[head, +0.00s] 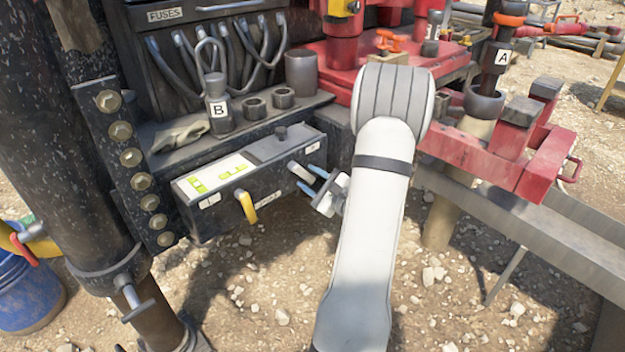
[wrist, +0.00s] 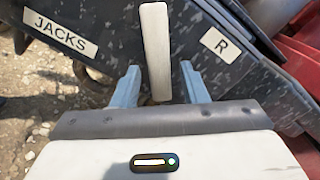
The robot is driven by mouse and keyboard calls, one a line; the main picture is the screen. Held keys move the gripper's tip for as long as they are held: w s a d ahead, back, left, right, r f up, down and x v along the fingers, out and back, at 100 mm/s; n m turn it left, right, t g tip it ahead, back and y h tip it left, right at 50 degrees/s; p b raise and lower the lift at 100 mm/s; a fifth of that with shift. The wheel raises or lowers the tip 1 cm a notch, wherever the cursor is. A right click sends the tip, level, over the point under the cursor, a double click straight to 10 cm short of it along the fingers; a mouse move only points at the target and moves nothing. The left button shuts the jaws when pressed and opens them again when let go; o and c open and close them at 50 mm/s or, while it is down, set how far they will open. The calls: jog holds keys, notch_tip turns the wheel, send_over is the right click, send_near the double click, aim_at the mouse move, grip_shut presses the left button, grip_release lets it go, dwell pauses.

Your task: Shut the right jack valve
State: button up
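The right jack valve is a pale lever (head: 301,172) at the right end of the dark jack control box (head: 215,215). In the wrist view the lever (wrist: 155,45) stands upright in the picture beside the R label (wrist: 221,44). My gripper (head: 311,179) is at the lever from the right in the head view. In the wrist view its two blue fingers (wrist: 160,72) are open, one on each side of the lever's lower end, with gaps showing on both sides. The lever's far mount is not clear.
A yellow lever (head: 246,206) sits left on the same box, and the JACKS label (wrist: 60,32) shows on its face. Bottle B (head: 218,105) and cups stand on the shelf above. Red machinery (head: 515,150) is at right. Stony ground below is open.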

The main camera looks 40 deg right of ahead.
grip_shut()
